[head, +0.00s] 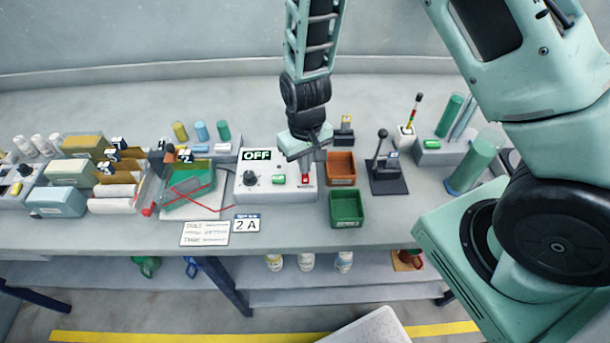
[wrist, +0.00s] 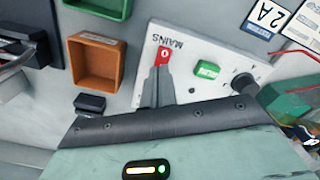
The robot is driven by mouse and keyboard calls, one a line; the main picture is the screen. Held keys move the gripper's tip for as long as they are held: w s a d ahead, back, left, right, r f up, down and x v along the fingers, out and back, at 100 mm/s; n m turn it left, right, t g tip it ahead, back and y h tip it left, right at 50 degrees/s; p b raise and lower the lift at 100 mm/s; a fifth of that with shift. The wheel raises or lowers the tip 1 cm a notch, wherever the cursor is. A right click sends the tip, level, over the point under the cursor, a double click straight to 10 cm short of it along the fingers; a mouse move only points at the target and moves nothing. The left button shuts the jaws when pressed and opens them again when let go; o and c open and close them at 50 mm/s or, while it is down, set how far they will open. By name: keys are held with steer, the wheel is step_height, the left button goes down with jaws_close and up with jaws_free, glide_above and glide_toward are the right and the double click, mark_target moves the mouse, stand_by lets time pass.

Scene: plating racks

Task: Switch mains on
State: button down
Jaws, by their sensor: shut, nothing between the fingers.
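The mains switch is a red rocker marked 0 (wrist: 164,54) on a white control box, beside the printed word MAINS. It also shows in the head view (head: 305,178) near the right end of the box (head: 270,192). A display reading OFF (head: 256,155) stands at the back of the box. My gripper (wrist: 158,72) is shut and empty, with its fingertips at the lower edge of the red rocker in the wrist view. I cannot tell whether they touch it. In the head view my gripper (head: 305,165) points down over the switch.
The box also carries a green button (wrist: 207,72) and a black knob (wrist: 244,84). An orange bin (head: 341,168) and a green bin (head: 346,208) stand just right of the box. A black lever (head: 382,150) stands farther right. A green tray with red wires (head: 188,190) lies left.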

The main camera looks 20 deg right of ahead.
steer(key=shift+f+b, duration=0.3)
steer(key=shift+f, duration=0.1)
steer(key=shift+r, duration=0.2)
steer(key=shift+r+p, duration=3)
steer(key=shift+r, duration=0.4)
steer(key=s+a+r+n+y+b, duration=0.2)
steer(key=s+a+r+n+b, duration=0.1)
steer(key=s+a+r+b, duration=0.55)
steer(key=s+d+r+n+h+b, duration=0.1)
steer(key=s+d+n+b, duration=0.1)
steer(key=s, duration=0.9)
steer(key=shift+s+r+n+b, duration=0.15)
steer(key=shift+s+n+b, duration=0.2)
steer(key=shift+n, duration=0.35)
